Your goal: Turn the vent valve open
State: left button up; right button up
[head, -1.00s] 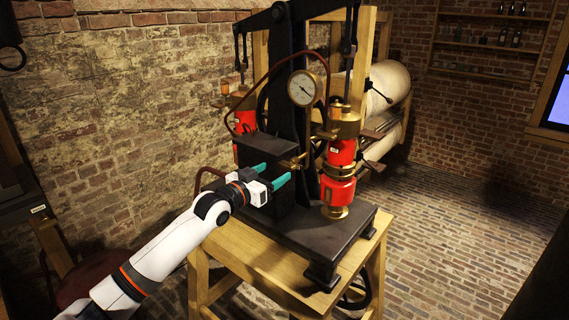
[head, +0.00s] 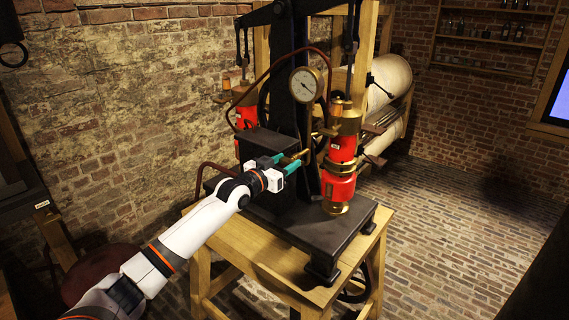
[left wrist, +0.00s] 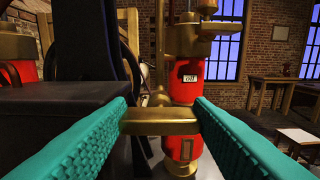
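The vent valve's brass handle (head: 290,159) shows at the centre of the pump in the head view, beside the black box. In the left wrist view the brass bar (left wrist: 160,121) lies crosswise between my two teal fingers. My left gripper (head: 288,162) is open, with its fingertips around the bar, one near each end. I cannot tell whether the fingers touch the bar. The right gripper is not in view.
A red and brass cylinder (head: 340,165) stands just right of the handle, and a black box (head: 262,145) just left. A pressure gauge (head: 305,85) sits above. The black base (head: 320,235) rests on a wooden table (head: 235,247).

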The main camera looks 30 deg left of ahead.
pick_arm(q)
jog(key=shift+n, duration=0.4)
jog(key=shift+c, duration=0.4)
jog(key=shift+n+p, duration=0.3)
jog(key=shift+n, duration=0.7)
jog(key=n+p, duration=0.1)
jog(key=n, duration=0.5)
jog(key=shift+a, duration=0.15)
jog(key=n+p, duration=0.1)
jog(key=n, duration=0.3)
jog(key=shift+n, duration=0.4)
jog(key=shift+f+n+p, duration=0.15)
jog(key=shift+n+p, duration=0.7)
jog(key=shift+n, duration=1.45)
jog(key=o, duration=1)
jog(key=shift+a, duration=0.1)
